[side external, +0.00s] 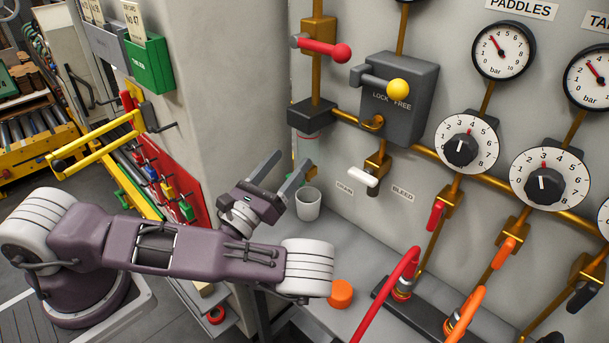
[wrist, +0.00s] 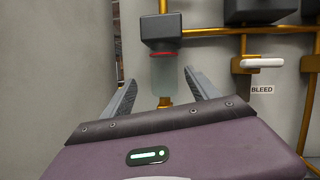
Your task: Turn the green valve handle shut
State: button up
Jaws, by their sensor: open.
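I cannot make out a green valve handle in either view. My gripper (side external: 293,166) is open and empty in front of the panel's left end. In the wrist view its two fingers (wrist: 163,90) stand apart, with a pale translucent bowl (wrist: 165,76) beyond and between them. The bowl hangs under a dark block (wrist: 160,32) with a red ring, and a brass pipe (wrist: 165,102) shows below it. In the side view the dark block (side external: 311,113) is above my gripper, and my fingers hide part of what is below it.
Other handles are a red lever (side external: 325,48), a yellow-knobbed lever (side external: 398,88), a white bleed handle (side external: 362,175), a red one (side external: 437,215) and an orange one (side external: 504,250). Hoses rise at front right.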

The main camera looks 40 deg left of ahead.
notch_tip(320, 180, down, 5)
jog(key=m+g+h, duration=0.3)
jog(key=g, duration=0.1)
jog(key=w, duration=0.5)
jog(key=shift+w+a+f, duration=0.1)
jog(key=shift+w, duration=0.2)
jog(key=shift+c, duration=0.2)
jog(key=c, duration=1.3)
jog(key=shift+m, duration=0.5)
jog(key=o, duration=1.3)
